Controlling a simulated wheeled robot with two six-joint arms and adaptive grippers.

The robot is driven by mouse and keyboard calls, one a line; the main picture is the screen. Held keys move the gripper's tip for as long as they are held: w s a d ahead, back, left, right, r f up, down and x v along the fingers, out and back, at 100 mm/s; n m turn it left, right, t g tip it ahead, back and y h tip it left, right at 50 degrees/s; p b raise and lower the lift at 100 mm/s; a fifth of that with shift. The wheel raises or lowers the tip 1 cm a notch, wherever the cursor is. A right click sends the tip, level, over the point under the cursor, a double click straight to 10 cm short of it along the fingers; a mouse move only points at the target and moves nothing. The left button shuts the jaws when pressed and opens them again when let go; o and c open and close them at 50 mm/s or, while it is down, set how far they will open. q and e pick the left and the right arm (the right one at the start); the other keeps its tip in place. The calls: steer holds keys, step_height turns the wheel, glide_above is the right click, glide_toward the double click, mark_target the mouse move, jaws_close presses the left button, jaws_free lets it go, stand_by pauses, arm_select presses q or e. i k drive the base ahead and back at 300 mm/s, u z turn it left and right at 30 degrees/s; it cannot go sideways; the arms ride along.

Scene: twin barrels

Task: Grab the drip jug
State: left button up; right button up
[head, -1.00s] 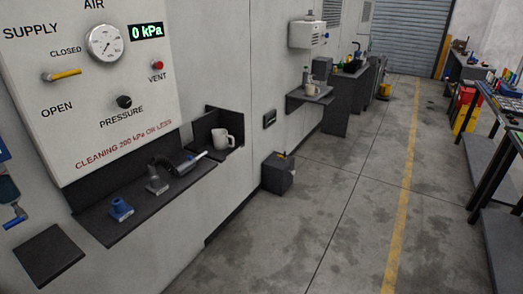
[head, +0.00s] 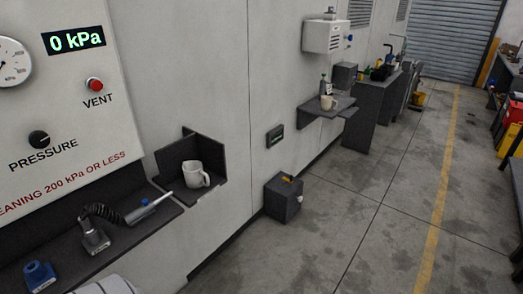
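A white jug (head: 195,175) with a handle on its right side stands upright in a dark open-fronted wall holder (head: 213,150), left of centre. A second, smaller cream jug or mug (head: 327,102) stands on a dark wall shelf (head: 312,117) farther along the wall. I cannot tell from its look alone which one is the drip jug. Neither of my grippers shows in the head view. A pale rounded part at the bottom left edge may be mine.
A dark ledge (head: 118,246) below the gauge panel holds a blue fitting (head: 39,276), a grey fitting (head: 94,240) and a hose with a pale nozzle (head: 150,206). A dark box (head: 284,198) stands on the floor by the wall. The aisle floor (head: 350,225) is clear.

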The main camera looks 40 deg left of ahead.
mark_target(194, 174)
steer(key=z, duration=0.05)
steer(key=i, duration=1.35)
steer(key=u, duration=0.7)
steer(key=i, duration=0.85)
steer(key=u, duration=0.8)
